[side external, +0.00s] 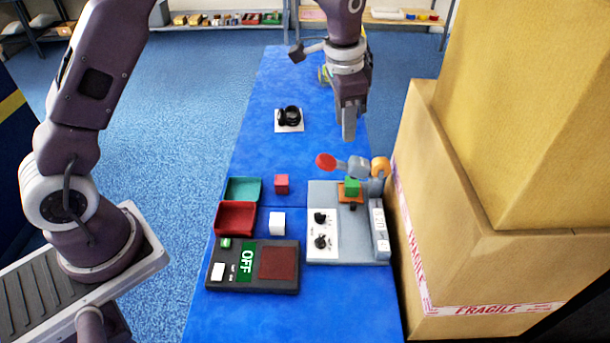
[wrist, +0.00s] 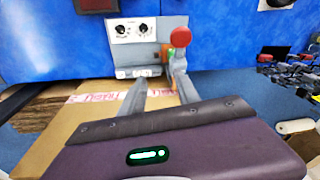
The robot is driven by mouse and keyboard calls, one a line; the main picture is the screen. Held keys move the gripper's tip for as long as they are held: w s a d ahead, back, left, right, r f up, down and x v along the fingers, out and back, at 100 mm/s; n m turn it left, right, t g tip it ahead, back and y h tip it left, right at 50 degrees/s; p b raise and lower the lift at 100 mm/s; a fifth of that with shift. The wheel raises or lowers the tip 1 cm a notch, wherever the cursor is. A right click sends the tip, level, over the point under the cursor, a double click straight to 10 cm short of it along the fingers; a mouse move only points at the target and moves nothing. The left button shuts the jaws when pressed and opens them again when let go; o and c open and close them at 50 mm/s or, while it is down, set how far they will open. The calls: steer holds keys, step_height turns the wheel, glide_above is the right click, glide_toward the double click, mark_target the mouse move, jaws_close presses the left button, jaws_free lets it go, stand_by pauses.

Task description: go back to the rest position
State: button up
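My gripper (side external: 349,128) hangs in the air above the far right part of the blue table (side external: 262,150), pointing down, over the far side of the grey machine. In the wrist view its two fingers (wrist: 160,92) stand apart with nothing between them, so it is open and empty. The side view shows the fingers edge-on and overlapping.
A grey machine (side external: 320,252) with knobs, a red-tipped lever (side external: 326,161) and a green cube (side external: 352,187) stands below. Tall cartons (side external: 470,210) rise close on the right. Red cube (side external: 281,183), white cube (side external: 277,223), trays (side external: 235,217) and an OFF panel (side external: 253,287) lie left.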

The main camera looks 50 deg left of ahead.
steer(key=s+a+r+n+t, duration=0.2)
steer(key=s+a+r+n, duration=0.1)
steer(key=s+r, duration=1.25)
steer(key=s+f+n+t, duration=0.2)
steer(key=s+f+n, duration=0.1)
steer(key=s, duration=1.4)
steer(key=shift+a+n, duration=0.25)
steer(key=shift+n, duration=0.05)
